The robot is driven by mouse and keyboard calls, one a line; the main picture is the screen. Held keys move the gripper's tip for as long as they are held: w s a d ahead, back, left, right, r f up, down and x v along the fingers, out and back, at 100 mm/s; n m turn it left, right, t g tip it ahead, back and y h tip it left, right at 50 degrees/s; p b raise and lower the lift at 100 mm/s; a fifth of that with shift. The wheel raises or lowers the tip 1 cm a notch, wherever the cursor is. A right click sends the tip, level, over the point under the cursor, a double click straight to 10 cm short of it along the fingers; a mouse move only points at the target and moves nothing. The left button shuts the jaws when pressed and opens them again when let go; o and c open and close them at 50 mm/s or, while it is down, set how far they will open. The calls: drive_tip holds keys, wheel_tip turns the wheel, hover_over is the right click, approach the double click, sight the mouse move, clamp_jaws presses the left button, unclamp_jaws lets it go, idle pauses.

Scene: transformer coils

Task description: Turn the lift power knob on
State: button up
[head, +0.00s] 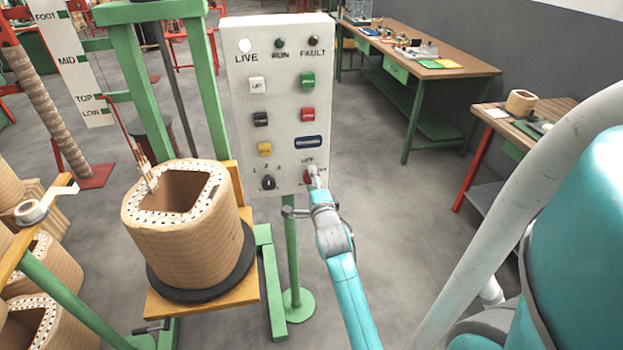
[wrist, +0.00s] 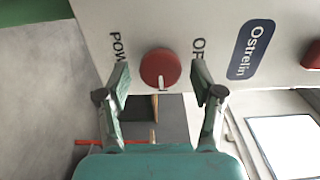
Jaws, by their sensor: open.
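The lift power knob is a round red knob (wrist: 160,66) on the white control panel (head: 282,120). In the wrist view it has a white pointer mark at its lower edge. The letters "POW" show to its left and "OF" to its right, partly cut off by my fingers. In the head view the red knob (head: 308,178) is at the panel's lower right, partly covered by my gripper (head: 315,177). My gripper (wrist: 161,82) is open, one finger on each side of the knob in the wrist view. I cannot tell whether either finger touches it.
A black selector knob (head: 268,182) marked 1, 2, 3 is left of the red knob, with several buttons above. A large wound coil (head: 175,235) stands on a green-framed lift at left. Workbenches (head: 450,55) stand at right; the grey floor between is clear.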

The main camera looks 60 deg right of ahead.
drive_tip(key=v, duration=1)
drive_tip(key=shift+s+a, duration=0.15)
drive_tip(key=shift+s, duration=0.05)
drive_tip(key=s+a+f+n+t+y, duration=0.1)
drive_tip(key=s+a+f+n+y, duration=0.2)
drive_tip(key=a, duration=0.5)
drive_tip(key=s+a+f+n+t+y, duration=0.1)
drive_tip(key=a+f+n+y, duration=0.1)
drive_tip(key=a+n, duration=0.45)
drive_tip(key=s+a+f+n+t+y, duration=0.1)
drive_tip(key=s+a+f+n+y, duration=0.2)
drive_tip(key=a, duration=0.5)
drive_tip(key=s+a+r+n+y, duration=0.3)
drive_tip(key=s+a+n+y, duration=0.2)
drive_tip(key=s+a+n, duration=0.8)
drive_tip(key=s+n, duration=0.2)
drive_tip(key=shift+s+a+y, duration=0.4)
